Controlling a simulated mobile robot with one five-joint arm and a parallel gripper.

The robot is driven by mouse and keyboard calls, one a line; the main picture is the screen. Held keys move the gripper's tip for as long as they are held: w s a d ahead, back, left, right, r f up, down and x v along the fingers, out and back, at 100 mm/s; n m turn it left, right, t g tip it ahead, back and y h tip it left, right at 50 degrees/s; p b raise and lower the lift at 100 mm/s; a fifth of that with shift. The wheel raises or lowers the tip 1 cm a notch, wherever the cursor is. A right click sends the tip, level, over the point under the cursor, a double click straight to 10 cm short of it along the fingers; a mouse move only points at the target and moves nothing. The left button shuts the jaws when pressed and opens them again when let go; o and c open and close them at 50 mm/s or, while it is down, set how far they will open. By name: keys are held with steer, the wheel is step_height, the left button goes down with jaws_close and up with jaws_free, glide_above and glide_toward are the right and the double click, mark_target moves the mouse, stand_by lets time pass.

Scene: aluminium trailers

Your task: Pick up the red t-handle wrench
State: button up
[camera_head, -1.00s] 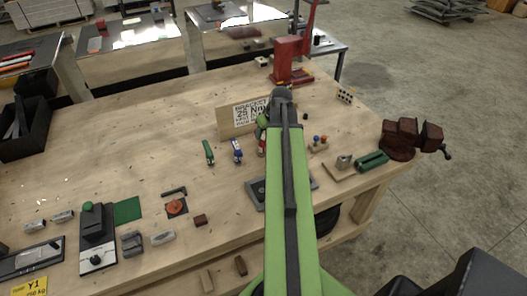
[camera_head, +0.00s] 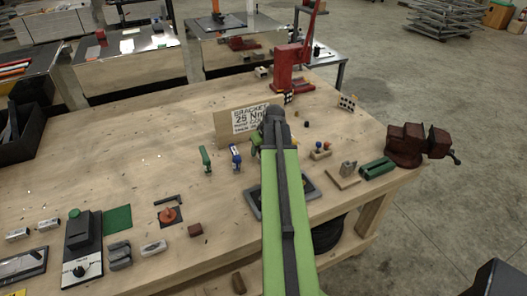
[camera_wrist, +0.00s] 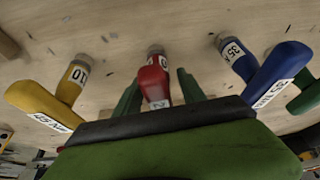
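The red t-handle wrench (camera_wrist: 156,77) stands in the middle of the wrist view, its white label partly cut off by my arm's dark edge. My gripper (camera_wrist: 158,88) is open, with one dark green finger on each side of the red wrench; small gaps show, and I cannot tell whether either finger touches it. A yellow wrench (camera_wrist: 50,98) stands to its left and a blue wrench (camera_wrist: 262,75) to its right. In the head view my arm hides the red wrench and most of the gripper; the blue wrench (camera_head: 235,158) and a green wrench (camera_head: 206,160) show left of the arm.
A sign reading 25 Nm (camera_head: 248,117) stands just behind the wrenches. A red press (camera_head: 291,65) stands at the back, and a dark red vise (camera_head: 408,145) at the right edge. A dark frame (camera_head: 252,205) lies below my arm. The bench left of the green wrench is mostly clear.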

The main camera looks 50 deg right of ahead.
jaws_close()
stand_by(1.2)
